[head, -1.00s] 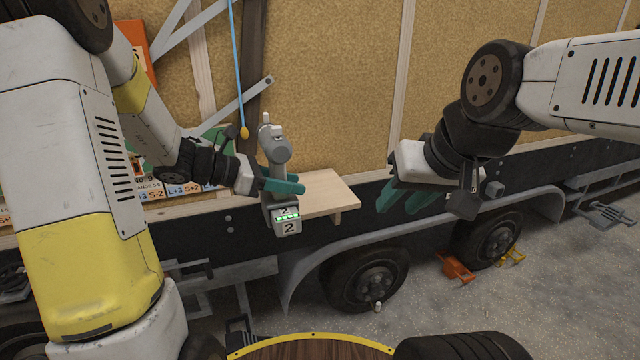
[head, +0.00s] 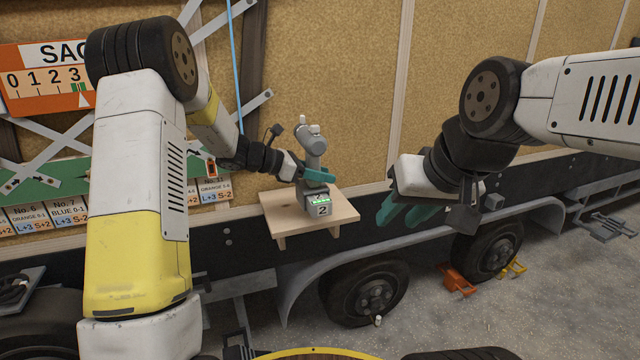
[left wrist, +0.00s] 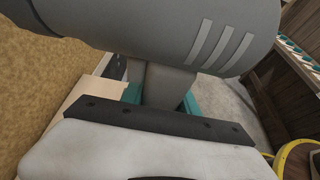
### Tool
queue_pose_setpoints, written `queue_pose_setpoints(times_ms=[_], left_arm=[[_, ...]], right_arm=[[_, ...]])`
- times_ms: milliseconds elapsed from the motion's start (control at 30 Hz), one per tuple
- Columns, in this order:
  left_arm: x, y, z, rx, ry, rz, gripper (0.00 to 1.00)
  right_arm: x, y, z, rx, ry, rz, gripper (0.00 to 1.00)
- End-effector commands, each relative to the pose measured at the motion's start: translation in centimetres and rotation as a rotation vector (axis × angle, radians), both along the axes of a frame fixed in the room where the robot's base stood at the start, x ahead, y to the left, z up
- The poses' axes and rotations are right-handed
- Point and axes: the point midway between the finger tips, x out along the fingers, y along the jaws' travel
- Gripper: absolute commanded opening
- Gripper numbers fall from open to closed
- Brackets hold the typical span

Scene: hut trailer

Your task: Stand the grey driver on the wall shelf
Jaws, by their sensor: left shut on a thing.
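The grey driver (head: 311,143) is upright, with its battery base marked 2 and a green light strip at the bottom. My left gripper (head: 318,174) is shut on its handle with teal fingers. The driver's base is over the wooden wall shelf (head: 275,214); whether it touches the board or hovers just above it, I cannot tell. In the left wrist view the driver's grey body (left wrist: 180,35) fills the top, with its handle between the teal fingers. My right gripper (head: 402,212) is away to the right, empty; its teal fingers look apart.
A chipboard wall (head: 340,80) stands behind the shelf. A blue cord (head: 236,60) hangs at the left, near grey diagonal braces and a row of labels (head: 70,218). The shelf's right part is clear.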

Motion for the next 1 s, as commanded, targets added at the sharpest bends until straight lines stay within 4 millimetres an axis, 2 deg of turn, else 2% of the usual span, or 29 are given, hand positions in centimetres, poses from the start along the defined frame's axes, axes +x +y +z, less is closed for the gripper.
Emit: queue_pose_setpoints(times_ms=[300,700,733,800,833,1000], left_arm=[[0.0,-0.1,-3.2,-0.003,0.000,-0.002,0.00],[0.0,0.0,-3.6,-0.004,-0.002,0.000,0.00],[0.0,0.0,-3.8,0.000,0.000,0.000,0.40],[-0.1,0.0,-3.8,0.000,0.000,0.000,0.54],[-0.1,0.0,-3.7,0.000,0.000,0.000,0.58],[-0.1,0.0,-3.7,0.000,0.000,-0.001,0.58]], right_arm=[[0.0,0.0,0.0,0.000,0.000,0.000,0.36],[0.0,0.0,0.0,0.000,0.000,0.000,0.36],[0.0,0.0,0.0,0.000,0.000,0.000,0.36],[0.0,0.0,0.0,0.000,0.000,0.000,0.36],[0.0,0.0,0.0,0.000,0.000,0.000,0.36],[0.0,0.0,0.0,0.000,0.000,0.000,0.36]])
